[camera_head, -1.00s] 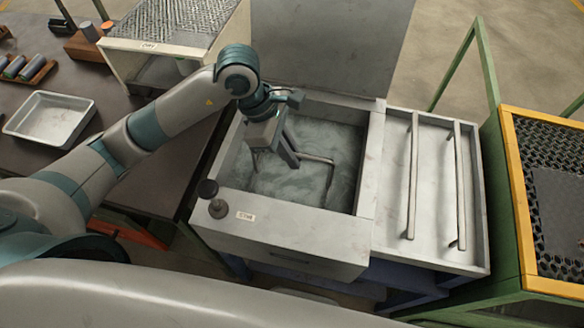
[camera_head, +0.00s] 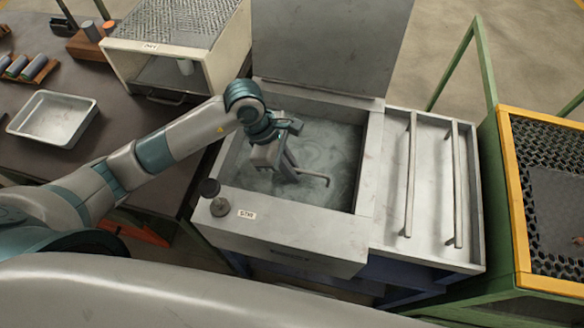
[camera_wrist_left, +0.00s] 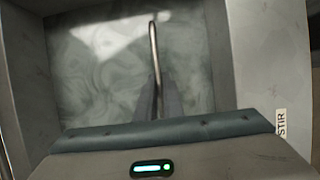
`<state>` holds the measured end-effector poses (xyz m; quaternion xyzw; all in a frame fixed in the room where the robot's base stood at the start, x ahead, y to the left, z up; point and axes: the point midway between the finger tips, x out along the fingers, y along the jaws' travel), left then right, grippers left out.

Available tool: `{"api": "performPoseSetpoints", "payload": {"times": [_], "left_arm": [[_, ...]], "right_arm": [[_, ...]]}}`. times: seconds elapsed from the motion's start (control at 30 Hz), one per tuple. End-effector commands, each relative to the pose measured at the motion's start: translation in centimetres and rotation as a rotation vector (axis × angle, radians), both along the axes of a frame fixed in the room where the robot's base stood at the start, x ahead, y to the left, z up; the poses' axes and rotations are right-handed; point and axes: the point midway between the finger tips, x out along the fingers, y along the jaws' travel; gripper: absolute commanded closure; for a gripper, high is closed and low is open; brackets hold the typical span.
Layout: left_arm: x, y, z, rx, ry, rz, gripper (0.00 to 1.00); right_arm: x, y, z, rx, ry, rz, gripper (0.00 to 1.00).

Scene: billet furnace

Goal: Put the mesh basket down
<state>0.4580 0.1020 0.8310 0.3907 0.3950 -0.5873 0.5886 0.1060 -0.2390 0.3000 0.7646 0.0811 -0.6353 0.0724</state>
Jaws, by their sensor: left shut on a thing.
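My left gripper (camera_head: 291,170) reaches down into the open liquid-filled tank (camera_head: 285,223) and is shut on a thin bent metal handle (camera_head: 315,177). In the left wrist view the handle (camera_wrist_left: 154,45) runs out from between the fingers (camera_wrist_left: 158,97) over the murky grey-green liquid. No mesh of the basket shows; whatever is below the handle is hidden by the liquid. My right gripper is out of view.
A shallow tray with two raised rails (camera_head: 410,190) adjoins the tank on the right, empty. The tank's lid (camera_head: 330,45) stands up behind. A yellow-framed rack (camera_head: 515,200) stands far right.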

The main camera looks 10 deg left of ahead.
Motion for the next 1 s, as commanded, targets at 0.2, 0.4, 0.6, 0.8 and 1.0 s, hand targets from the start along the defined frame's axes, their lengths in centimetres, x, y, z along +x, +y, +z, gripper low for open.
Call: {"api": "performPoseSetpoints", "payload": {"times": [0.2, 0.4, 0.6, 0.8, 1.0], "left_arm": [[0.0, 0.0, -0.5, -0.001, -0.003, -0.002, 1.00], [0.0, 0.0, -0.6, -0.001, -0.003, -0.001, 1.00], [0.0, 0.0, -0.7, -0.001, -0.003, -0.001, 1.00], [0.0, 0.0, -0.7, 0.000, -0.002, -0.001, 0.74], [0.0, 0.0, -0.7, 0.000, -0.002, -0.001, 0.74]], "right_arm": [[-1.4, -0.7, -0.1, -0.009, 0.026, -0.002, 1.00], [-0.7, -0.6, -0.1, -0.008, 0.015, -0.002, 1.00], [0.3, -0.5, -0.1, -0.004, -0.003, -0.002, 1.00], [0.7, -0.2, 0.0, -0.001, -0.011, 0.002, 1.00], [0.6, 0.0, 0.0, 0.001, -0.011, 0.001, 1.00]]}}
